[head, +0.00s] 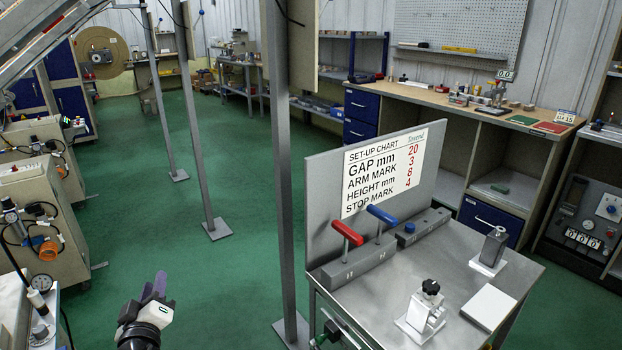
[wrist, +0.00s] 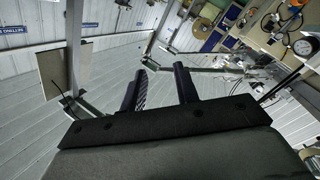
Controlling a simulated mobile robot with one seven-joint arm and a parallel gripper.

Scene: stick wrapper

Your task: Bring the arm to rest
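My gripper (head: 154,284) is at the lower left of the head view, over the green floor and to the left of the metal work table. Its dark fingers point up. In the wrist view my gripper (wrist: 160,80) has its two black fingers apart with nothing between them. No object is touching the fingers.
The metal table (head: 455,255) at the right holds a rack with red (head: 347,233) and blue (head: 382,215) handled tools, a set-up chart (head: 383,172) and a small clamp fixture (head: 424,310). A grey post (head: 284,180) stands between it and my gripper. Machines (head: 40,185) stand at the left. Green floor (head: 185,255) is open behind.

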